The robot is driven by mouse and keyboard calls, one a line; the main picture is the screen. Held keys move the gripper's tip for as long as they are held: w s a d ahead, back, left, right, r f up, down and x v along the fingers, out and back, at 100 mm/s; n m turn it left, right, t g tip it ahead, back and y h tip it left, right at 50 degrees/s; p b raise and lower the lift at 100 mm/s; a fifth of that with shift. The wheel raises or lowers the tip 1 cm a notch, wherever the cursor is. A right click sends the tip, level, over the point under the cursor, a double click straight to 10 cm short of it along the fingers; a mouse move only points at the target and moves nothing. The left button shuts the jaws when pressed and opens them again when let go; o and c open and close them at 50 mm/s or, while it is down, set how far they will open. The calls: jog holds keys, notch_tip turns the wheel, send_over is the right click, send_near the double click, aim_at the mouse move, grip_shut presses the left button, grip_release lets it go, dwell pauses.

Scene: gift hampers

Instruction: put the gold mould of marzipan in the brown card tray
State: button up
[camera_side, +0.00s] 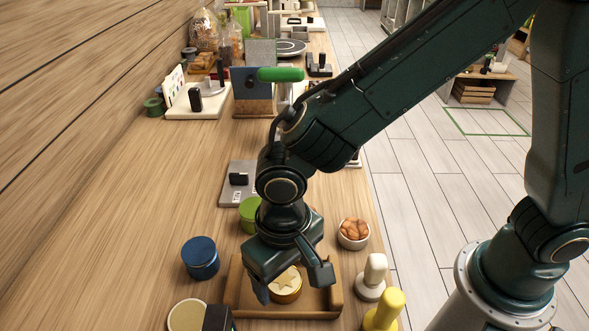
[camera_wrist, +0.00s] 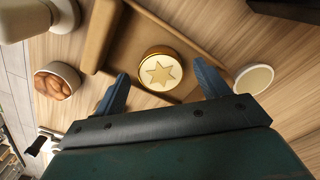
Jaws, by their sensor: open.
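The gold mould (camera_side: 285,286) is a short round tin with a pale marzipan top bearing a gold star. It sits upright within the walls of the brown card tray (camera_side: 334,298). In the wrist view the mould (camera_wrist: 160,72) lies beyond the fingertips, with part of the tray (camera_wrist: 108,52) around it. My gripper (camera_side: 288,285) points down over the tray. In the wrist view my gripper (camera_wrist: 163,86) is open, with a blue finger on each side of the mould and a gap to each. The gripper body hides part of the tray.
A bowl of nuts (camera_side: 354,233), a white stamp (camera_side: 372,279) and a yellow stamp (camera_side: 385,311) stand right of the tray. A blue tin (camera_side: 200,258) and a cream-topped round tin (camera_side: 187,316) are left. A green tin (camera_side: 250,214) stands behind. The table's left is clear.

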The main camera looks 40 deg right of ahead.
aim_at(286, 281)
notch_tip(286, 281, up, 11)
jog(key=shift+r, duration=0.15)
dwell(0.4)
dwell(0.5)
jog(key=d+r+t, duration=0.1)
jog(key=d+r, duration=0.3)
jog(key=d, duration=0.5)
jog(key=s+d+r+t, duration=0.1)
jog(key=s+d, duration=0.3)
jog(key=d, duration=0.5)
jog(key=s+d+r+t, duration=0.1)
jog(key=s+d+t, duration=0.2)
jog(key=d, duration=0.6)
jog(key=shift+s+d+r+t, duration=0.3)
jog(key=shift+s+d, duration=0.1)
jog(key=shift+s, duration=0.55)
